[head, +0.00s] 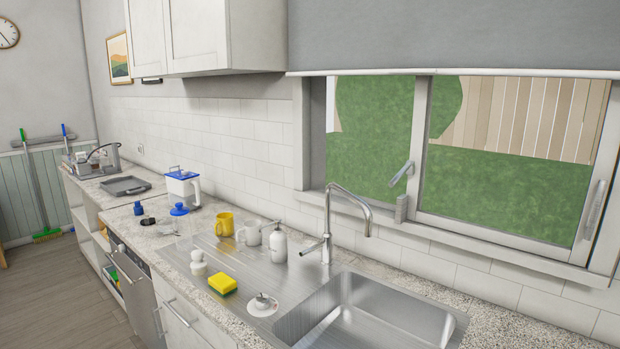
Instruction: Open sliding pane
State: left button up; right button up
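The sliding window is in the head view, above the sink and behind the faucet. Its right pane (512,150) has a vertical grey handle (594,208) on its right-hand frame. The left pane (372,120) sits beside it, and the two frames meet at an upright (418,140) near the middle. A grey lever latch (402,176) stands tilted at the sill near that upright. A grey blind (450,35) covers the top of the window. Neither of my grippers is in view.
A tall faucet (328,225) rises in front of the window, behind the sink (440,325). A soap dispenser (278,243), white mug (250,233), yellow mug (225,223) and sponge (222,285) stand on the drainboard.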

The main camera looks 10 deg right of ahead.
aim_at(608, 145)
jog(key=z, duration=1.2)
